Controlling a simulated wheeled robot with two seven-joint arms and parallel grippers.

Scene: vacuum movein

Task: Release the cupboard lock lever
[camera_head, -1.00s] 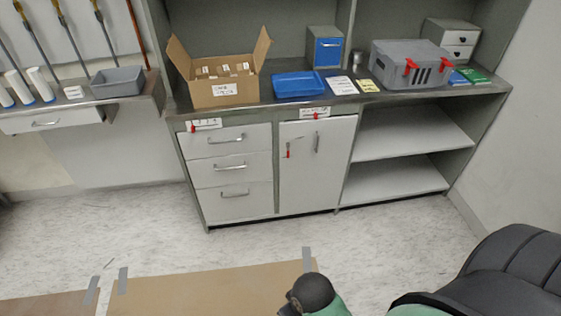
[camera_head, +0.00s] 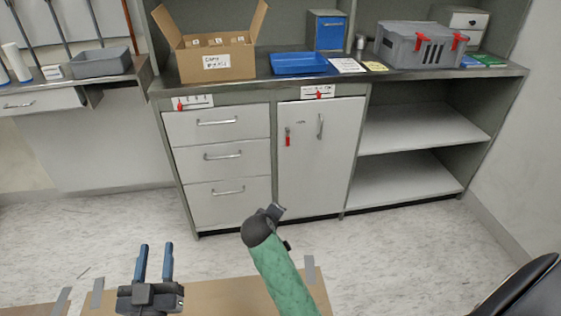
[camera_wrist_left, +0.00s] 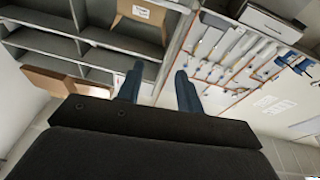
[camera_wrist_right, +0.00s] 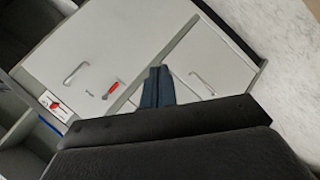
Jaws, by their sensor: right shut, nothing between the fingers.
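The cupboard door (camera_head: 300,165) is white and closed, with a vertical metal handle (camera_head: 320,126). A red lever (camera_head: 288,137) hangs down on the door left of the handle. In the right wrist view the door's red lever (camera_wrist_right: 112,90) lies left of my fingers. My right gripper (camera_wrist_right: 158,72) is shut and empty, apart from the door; its fingers are not clear in the head view. My left gripper (camera_head: 155,248) is open and empty over the floor, low in front of the drawers.
Open shelves (camera_head: 415,125) are to the right. The counter holds a cardboard box (camera_head: 215,65), blue tray (camera_head: 299,62) and grey crate (camera_head: 415,45).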

